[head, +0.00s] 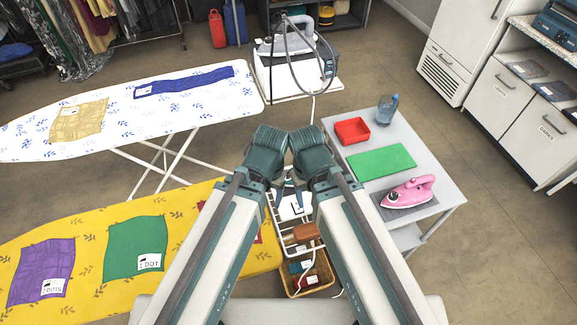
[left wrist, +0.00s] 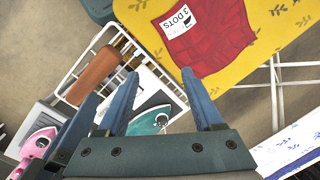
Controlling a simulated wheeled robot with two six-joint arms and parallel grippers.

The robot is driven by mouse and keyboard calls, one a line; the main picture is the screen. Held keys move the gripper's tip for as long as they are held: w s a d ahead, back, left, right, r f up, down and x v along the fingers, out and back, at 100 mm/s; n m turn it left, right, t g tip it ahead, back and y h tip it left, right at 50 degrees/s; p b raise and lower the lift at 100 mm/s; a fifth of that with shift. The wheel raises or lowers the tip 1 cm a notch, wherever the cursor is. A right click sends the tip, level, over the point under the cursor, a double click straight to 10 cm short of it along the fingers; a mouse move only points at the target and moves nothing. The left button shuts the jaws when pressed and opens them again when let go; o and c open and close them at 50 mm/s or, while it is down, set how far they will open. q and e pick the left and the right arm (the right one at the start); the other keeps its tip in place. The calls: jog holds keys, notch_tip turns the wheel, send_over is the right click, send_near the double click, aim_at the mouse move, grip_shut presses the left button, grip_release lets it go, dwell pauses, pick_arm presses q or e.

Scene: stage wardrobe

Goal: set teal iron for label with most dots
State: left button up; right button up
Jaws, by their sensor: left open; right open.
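A teal iron (left wrist: 152,118) shows in the left wrist view, on a light surface beyond my left gripper (left wrist: 140,88); my arms hide most of that spot in the head view. My left gripper (head: 277,192) is open, with nothing seen between its fingers. My right gripper (head: 301,192) is open close beside it, above the white rack. On the yellow ironing board (head: 80,232) lie a purple cloth (head: 38,262) labelled 2 DOTS and a green cloth (head: 132,245) labelled 1 DOT. A red cloth (left wrist: 205,45) labelled 3 DOTS shows in the left wrist view; my arm covers most of it in the head view.
A white wire rack (head: 283,230) holds a brown roll (head: 306,231) above a wicker basket (head: 322,275). A white ironing board (head: 30,125) stands behind.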

pick_arm(q)
jog(key=w+d+r+m+p, duration=0.1)
jog(key=w+d+r+p, duration=0.1)
jog(key=w, duration=0.6)
jog(key=w+d+r+m+h+p, duration=0.1)
jog(key=w+d, duration=0.2)
jog(key=w, duration=0.5)
jog(key=shift+w+d+r+p, duration=0.3)
jog(key=shift+r+p, duration=0.05)
jog(key=shift+p, duration=0.05)
pick_arm(e)
notch_tip(320, 180, up, 4)
jog(key=shift+f, duration=0.1)
pick_arm(q)
jog(key=shift+f, duration=0.1)
notch_tip(320, 180, down, 14)
jog(key=b, duration=1.4)
pick_arm(e)
notch_tip(320, 180, down, 14)
jog(key=shift+r, duration=0.1)
pick_arm(q)
jog(key=shift+r, duration=0.2)
grip_shut()
